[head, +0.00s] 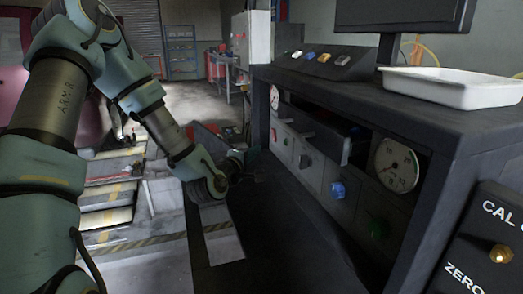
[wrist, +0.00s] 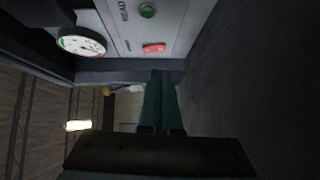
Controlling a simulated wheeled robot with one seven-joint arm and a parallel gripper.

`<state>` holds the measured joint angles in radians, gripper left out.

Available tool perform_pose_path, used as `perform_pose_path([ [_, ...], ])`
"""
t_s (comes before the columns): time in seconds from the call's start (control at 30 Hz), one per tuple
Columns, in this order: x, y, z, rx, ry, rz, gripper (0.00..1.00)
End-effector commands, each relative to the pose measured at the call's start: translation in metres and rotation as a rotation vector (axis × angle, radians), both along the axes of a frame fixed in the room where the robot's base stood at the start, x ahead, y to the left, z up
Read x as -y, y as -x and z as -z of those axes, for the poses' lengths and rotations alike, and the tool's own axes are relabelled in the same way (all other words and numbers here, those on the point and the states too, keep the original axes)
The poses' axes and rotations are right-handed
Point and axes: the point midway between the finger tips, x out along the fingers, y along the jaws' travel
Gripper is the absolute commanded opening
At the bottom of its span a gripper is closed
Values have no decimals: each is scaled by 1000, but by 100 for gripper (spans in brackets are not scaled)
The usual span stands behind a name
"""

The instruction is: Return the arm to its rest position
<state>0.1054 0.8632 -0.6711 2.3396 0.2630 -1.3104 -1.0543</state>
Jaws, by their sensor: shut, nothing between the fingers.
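My arm (head: 105,85) enters the head view at the left, rises and bends down toward the middle. My gripper (head: 245,158) is at its far end, in front of the dark console's left part. In the wrist view my gripper (wrist: 163,75) shows two teal fingers side by side, closed together and holding nothing. The fingers point toward the edge of a grey panel (wrist: 190,15) and appear clear of it; the exact distance cannot be told.
A white tray (head: 455,88) sits on top. A red switch (wrist: 154,48) and a green button (wrist: 148,10) show in the wrist view.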

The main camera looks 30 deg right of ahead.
Motion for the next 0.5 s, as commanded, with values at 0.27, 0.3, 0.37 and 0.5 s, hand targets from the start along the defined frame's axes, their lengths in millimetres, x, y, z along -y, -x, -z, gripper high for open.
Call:
perform_pose_path([
  [0.27,-10,8,-1,-1,1,0,0],
  [0.3,-10,8,-1,-1,1,0,0],
  [0.37,-10,8,-1,-1,1,0,0],
  [0.5,-10,8,-1,-1,1,0,0],
])
